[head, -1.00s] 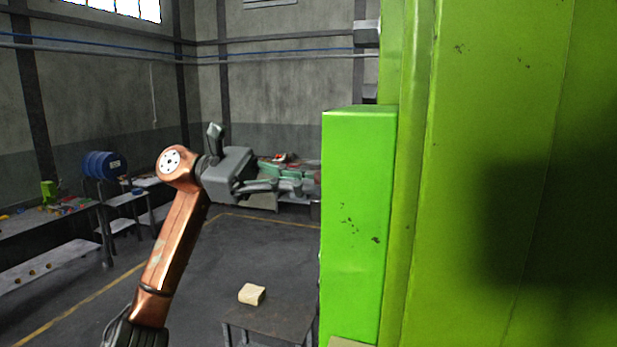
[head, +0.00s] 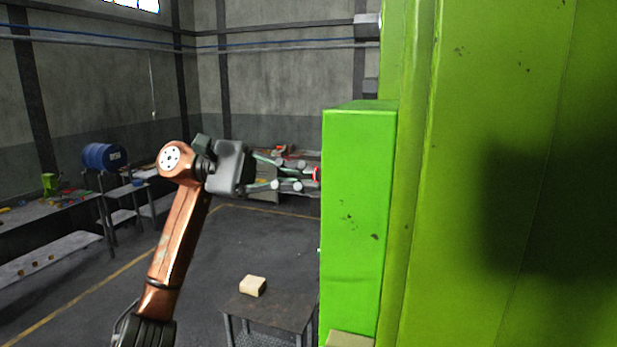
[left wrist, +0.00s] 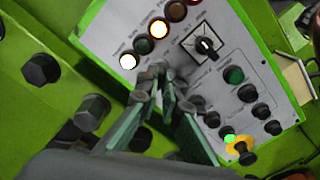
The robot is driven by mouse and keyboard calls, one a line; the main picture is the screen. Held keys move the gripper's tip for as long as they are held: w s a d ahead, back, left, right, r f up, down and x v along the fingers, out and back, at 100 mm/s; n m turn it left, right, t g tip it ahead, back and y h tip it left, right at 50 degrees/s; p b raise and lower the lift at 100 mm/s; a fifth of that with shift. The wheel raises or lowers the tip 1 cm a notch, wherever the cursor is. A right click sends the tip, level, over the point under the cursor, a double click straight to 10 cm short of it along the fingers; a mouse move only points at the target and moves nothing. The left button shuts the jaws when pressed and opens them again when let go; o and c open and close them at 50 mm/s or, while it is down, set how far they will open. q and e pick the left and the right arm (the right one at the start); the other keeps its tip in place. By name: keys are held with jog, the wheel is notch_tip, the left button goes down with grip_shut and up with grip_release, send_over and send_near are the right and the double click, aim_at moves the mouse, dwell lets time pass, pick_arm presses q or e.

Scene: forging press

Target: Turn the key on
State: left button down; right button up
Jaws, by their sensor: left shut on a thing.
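My left gripper (head: 306,176) comes in from the left in the head view, its fingertips at the left edge of the green box (head: 357,220). In the left wrist view my left gripper (left wrist: 158,88) has its fingertips together against the pale control panel (left wrist: 110,22). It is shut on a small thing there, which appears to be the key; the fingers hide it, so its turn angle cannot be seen. A black rotary switch (left wrist: 205,45) on a square plate sits just above and right of the fingertips. My right gripper is not in view.
The panel carries lit lamps (left wrist: 158,28), several black knobs and a mushroom button (left wrist: 240,150) on a yellow plate. Large bolts (left wrist: 41,69) stick out of the green press at left. A low table (head: 277,310) with a beige block (head: 252,286) stands below.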

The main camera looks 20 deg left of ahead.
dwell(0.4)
pick_arm(q)
jog(key=c, duration=2.1)
grip_release()
jog(key=shift+a, duration=0.1)
jog(key=a, duration=1.2)
jog(key=shift+w, duration=0.2)
